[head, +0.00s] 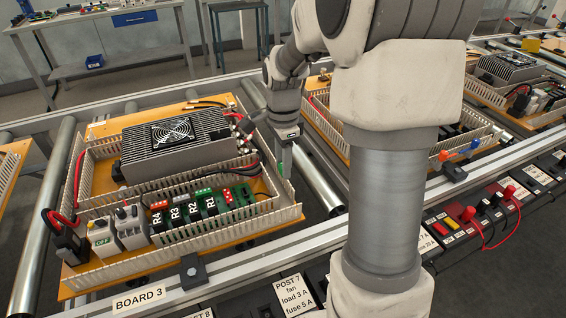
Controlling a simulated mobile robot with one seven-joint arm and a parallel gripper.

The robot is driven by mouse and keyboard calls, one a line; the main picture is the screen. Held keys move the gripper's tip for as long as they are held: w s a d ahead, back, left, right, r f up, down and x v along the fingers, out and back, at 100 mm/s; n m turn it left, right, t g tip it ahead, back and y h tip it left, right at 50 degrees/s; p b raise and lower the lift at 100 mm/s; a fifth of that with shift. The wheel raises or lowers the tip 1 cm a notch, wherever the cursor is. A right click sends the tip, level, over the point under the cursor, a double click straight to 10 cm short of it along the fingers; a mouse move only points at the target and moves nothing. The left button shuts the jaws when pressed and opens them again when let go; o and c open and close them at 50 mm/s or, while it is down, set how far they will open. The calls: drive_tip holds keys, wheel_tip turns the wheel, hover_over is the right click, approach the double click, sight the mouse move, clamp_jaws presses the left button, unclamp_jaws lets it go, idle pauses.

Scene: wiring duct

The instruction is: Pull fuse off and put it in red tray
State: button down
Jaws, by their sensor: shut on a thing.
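My gripper (286,165) points down at the right end of the board marked BOARD 3, close to the slotted duct wall (289,208). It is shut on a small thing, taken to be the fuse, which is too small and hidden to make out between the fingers. I cannot tell whether the fuse is still seated or free. A small red patch (431,223) shows in the black strip at the lower right; I cannot tell whether it is the red tray.
The board carries a finned heatsink with a fan (172,135), green relays (210,207) marked R1 to R4, and grey breakers (130,228). Metal rollers (318,185) lie right of it. My arm covers part of the front rail. Red and black plugs with leads (508,192) stand at right.

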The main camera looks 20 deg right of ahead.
drive_tip(key=shift+r+p, duration=1.35)
drive_tip(key=shift+r, duration=0.45)
